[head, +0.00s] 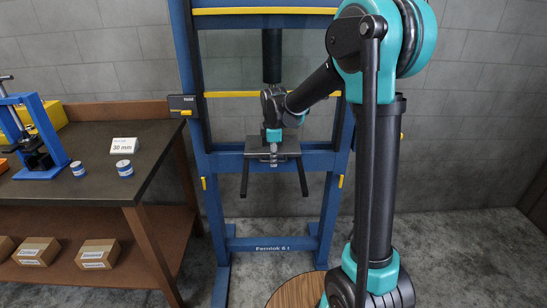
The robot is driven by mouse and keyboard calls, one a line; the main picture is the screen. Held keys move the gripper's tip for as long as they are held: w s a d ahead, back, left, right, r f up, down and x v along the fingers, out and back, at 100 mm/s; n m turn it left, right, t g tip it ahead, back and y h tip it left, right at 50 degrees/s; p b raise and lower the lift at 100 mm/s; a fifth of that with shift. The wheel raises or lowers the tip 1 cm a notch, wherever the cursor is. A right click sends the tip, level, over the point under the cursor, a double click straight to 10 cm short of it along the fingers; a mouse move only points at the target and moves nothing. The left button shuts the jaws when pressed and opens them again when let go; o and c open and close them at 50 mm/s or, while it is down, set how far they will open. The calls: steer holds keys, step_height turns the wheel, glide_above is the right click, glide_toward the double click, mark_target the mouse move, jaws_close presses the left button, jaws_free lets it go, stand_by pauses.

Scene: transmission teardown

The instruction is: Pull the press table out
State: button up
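The blue press frame (189,75) stands against the wall, with a dark cylinder ram (271,55) hanging down its middle. The press table (253,149) is a dark grey plate under the ram, at mid-height in the frame. Two dark bars (244,179) slope down and forward from its sides. My gripper (273,148) is at the middle of the table's front edge, where a small light-grey part (273,158) shows below it. The wrist hides the finger area, so I cannot tell whether the fingers hold anything.
A workbench (88,182) stands at left, with a small blue press (42,140), a "30 mm" card (124,145) and small round containers (124,168). Boxes (98,254) sit on its lower shelf. A round wooden top (297,289) is at front. Floor at right is clear.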

steer(key=shift+c, duration=0.6)
jaws_close()
steer(key=shift+s, duration=0.1)
steer(key=s, duration=2.3)
steer(key=shift+o, duration=0.6)
jaws_free()
